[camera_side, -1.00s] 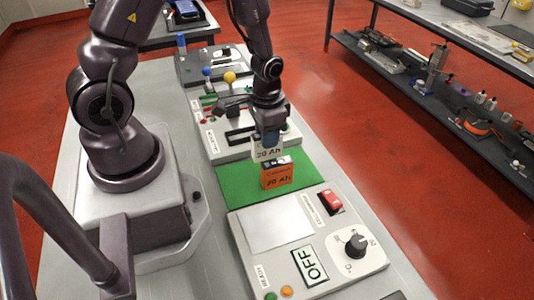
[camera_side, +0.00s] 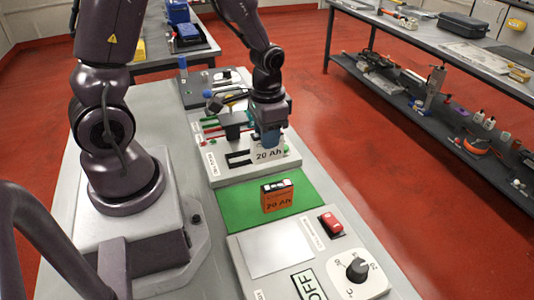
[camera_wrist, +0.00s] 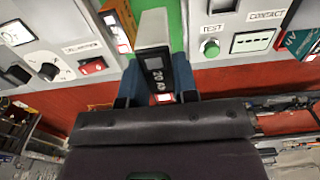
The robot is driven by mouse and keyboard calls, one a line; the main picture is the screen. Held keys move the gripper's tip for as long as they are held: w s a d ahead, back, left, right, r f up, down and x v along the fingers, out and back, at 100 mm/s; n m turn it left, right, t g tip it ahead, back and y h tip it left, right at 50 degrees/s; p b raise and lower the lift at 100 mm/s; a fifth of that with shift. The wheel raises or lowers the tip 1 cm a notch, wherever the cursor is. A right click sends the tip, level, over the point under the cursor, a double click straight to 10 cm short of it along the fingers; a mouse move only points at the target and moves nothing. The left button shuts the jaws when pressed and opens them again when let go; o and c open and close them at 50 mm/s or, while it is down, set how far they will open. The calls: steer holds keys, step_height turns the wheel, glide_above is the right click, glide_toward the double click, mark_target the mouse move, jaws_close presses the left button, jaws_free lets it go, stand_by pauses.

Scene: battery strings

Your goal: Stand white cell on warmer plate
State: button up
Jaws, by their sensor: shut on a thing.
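My gripper (camera_side: 268,135) is shut on the white cell (camera_side: 268,154), which is marked 20 Ah and hangs upright below the fingers. In the wrist view the white cell (camera_wrist: 152,45) sits between the two blue fingers (camera_wrist: 158,90). In the side view it overlaps the near edge of the rear tester panel, beyond the green mat; its exact height is hard to tell. The warmer plate (camera_side: 274,248) is a bare pale square on the near panel, beside a red switch and a dial. Its display reads OFF.
An orange cell (camera_side: 278,196) marked 20 Ah stands upright on the green mat (camera_side: 235,213), between my gripper and the warmer plate. The rear tester panel (camera_side: 222,170) has slots and buttons. A red rocker switch (camera_side: 331,222) and a dial (camera_side: 357,268) rise beside the plate.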

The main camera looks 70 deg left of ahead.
steer(key=r, duration=0.4)
steer(key=d+r, duration=0.1)
steer(key=r, duration=0.1)
steer(key=shift+r, duration=0.4)
steer(key=d, duration=0.8)
glide_above(275, 247)
step_height(275, 247, down, 4)
steer(key=shift+f, duration=0.6)
steer(key=shift+f, duration=0.15)
steer(key=shift+f, duration=4.15)
steer(key=shift+f, duration=0.2)
steer(key=o, duration=1)
